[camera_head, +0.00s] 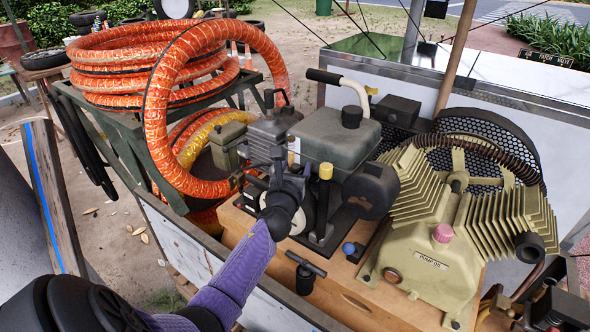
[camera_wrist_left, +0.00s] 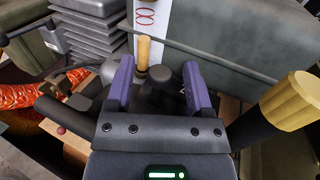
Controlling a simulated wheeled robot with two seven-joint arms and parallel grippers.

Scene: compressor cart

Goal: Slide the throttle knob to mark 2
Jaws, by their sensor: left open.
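The small yellow knob (camera_wrist_left: 143,50), which looks like the throttle knob, stands upright in front of a white plate (camera_wrist_left: 149,16) with red marks in the left wrist view. My left gripper (camera_wrist_left: 157,82) is open, its two purple fingers pointing toward the knob. The knob shows between the fingers, nearer the left one; I cannot tell whether they touch. In the head view my left gripper (camera_head: 284,172) is over the engine, beside the plate (camera_head: 294,150), and hides the knob. The mark numbers are not readable. My right gripper is not in view.
A black post with a yellow cap (camera_head: 325,171) stands close to the right of my gripper; its cap (camera_wrist_left: 292,101) is large in the wrist view. The grey tank (camera_head: 335,138), beige pump (camera_head: 440,235) and orange hose (camera_head: 160,110) crowd around. A black T-handle (camera_head: 305,270) is in front.

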